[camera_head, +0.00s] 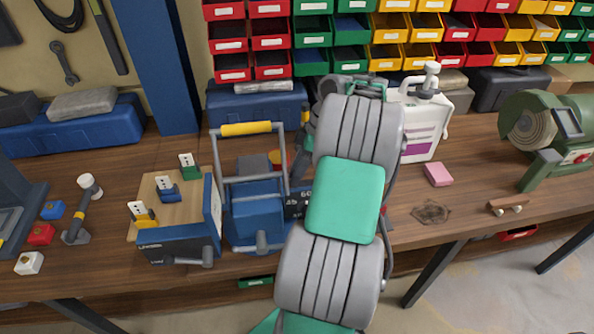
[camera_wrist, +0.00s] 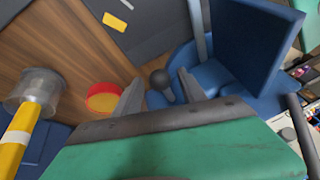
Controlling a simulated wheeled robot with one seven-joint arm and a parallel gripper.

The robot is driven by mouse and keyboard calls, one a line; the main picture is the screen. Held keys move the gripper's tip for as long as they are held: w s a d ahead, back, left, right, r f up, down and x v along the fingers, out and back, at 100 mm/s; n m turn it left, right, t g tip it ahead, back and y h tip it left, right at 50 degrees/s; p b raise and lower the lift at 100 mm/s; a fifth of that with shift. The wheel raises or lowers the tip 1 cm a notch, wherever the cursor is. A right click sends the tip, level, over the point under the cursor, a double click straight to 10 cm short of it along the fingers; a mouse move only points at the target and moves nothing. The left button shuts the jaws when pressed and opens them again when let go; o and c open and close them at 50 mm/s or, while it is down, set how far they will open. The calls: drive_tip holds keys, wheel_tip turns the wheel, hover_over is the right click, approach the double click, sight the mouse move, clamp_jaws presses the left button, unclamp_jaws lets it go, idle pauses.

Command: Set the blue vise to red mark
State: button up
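The blue vise (camera_head: 256,212) stands on the bench left of my arm, with a grey frame and yellow top bar (camera_head: 246,128). A dark plate with white numbers (camera_head: 298,204) shows at its right side, partly hidden by my arm. I cannot make out a red mark on it. In the wrist view, my gripper (camera_wrist: 160,88) is open, its two grey fingers apart. A dark ball knob (camera_wrist: 159,78) on a short stem shows between the fingertips; I cannot tell whether they touch it. Blue metal (camera_wrist: 250,45) is close on the right. My arm hides the gripper in the head view.
A wooden box with blue sides (camera_head: 180,245) holding upright pieces stands left of the vise. A white jug (camera_head: 425,125) stands right of my arm.

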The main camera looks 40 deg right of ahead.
clamp_jaws()
idle(1.2)
